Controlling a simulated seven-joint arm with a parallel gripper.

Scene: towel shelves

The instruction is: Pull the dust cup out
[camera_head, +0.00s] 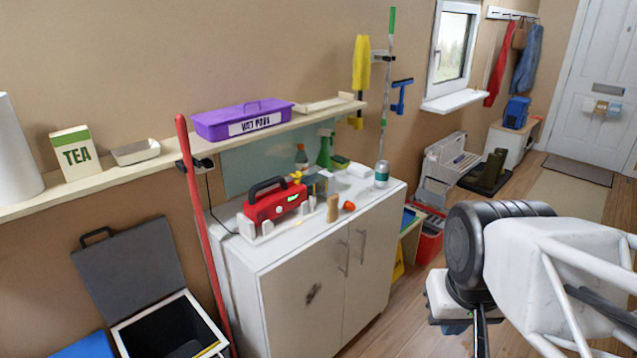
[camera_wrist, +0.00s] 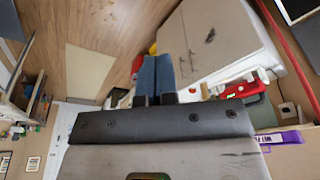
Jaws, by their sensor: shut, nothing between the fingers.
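A red device (camera_head: 274,203) with a black carry handle and a small green display stands on the white cabinet top. It also shows at the right in the wrist view (camera_wrist: 247,88). I cannot make out a separate dust cup on it or elsewhere. My gripper (camera_head: 455,328) is at the lower right of the head view, mostly hidden behind my arm, well to the right of the cabinet. In the wrist view its two blue fingers (camera_wrist: 155,57) are side by side, shut and empty, apart from the device.
The white cabinet (camera_head: 310,290) also carries bottles, a tan item (camera_head: 333,208) and an orange item (camera_head: 348,206). A red pole (camera_head: 201,240) leans at its left. The wall shelf (camera_head: 100,190) holds a purple box (camera_head: 240,120).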

